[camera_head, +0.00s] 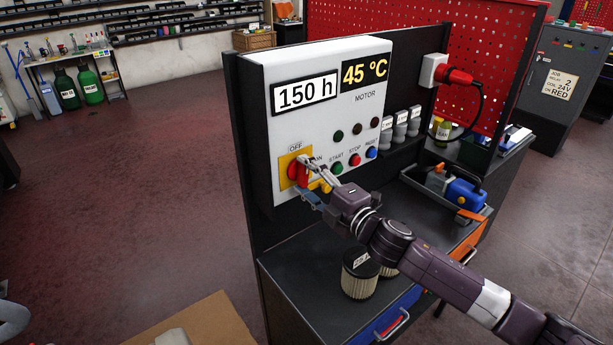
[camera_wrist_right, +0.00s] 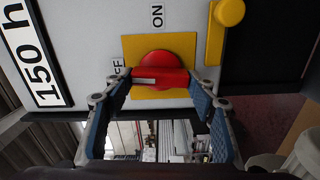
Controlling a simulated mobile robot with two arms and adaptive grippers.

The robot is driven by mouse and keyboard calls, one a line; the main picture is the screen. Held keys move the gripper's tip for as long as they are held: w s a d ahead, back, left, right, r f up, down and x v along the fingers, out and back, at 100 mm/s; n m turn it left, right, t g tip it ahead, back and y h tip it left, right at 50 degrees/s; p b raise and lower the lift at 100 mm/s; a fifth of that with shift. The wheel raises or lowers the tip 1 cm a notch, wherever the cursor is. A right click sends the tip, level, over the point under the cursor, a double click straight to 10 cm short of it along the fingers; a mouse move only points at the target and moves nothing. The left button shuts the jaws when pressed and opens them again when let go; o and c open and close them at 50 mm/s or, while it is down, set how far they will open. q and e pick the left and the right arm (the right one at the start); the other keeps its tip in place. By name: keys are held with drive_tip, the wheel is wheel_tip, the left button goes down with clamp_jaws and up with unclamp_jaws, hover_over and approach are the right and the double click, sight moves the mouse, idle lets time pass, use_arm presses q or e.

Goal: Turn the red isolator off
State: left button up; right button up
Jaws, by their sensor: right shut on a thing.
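The red isolator (camera_head: 293,172) is a round red knob with a bar handle on a yellow plate (camera_head: 284,160), low on the left of the grey control box. In the right wrist view the isolator (camera_wrist_right: 168,62) sits between my blue-padded fingers. Its bar lies across that picture, and its white mark is towards the OFF label (camera_wrist_right: 118,68); the ON label (camera_wrist_right: 157,16) is above it there. My right gripper (camera_head: 304,173) is shut on the handle, and it also shows in the right wrist view (camera_wrist_right: 160,80).
The control box (camera_head: 325,120) shows 150 h and 45 °C. START, STOP and RESET buttons (camera_head: 354,159) are right of the isolator. A yellow part (camera_wrist_right: 229,12) stands close beside the plate. A filter canister (camera_head: 359,275) stands on the bench below my right arm.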

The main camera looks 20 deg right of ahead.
drive_tip(key=shift+n, duration=0.7)
drive_tip(key=o, duration=1.2)
drive_tip(key=shift+c, duration=0.2)
drive_tip(key=v, duration=1.2)
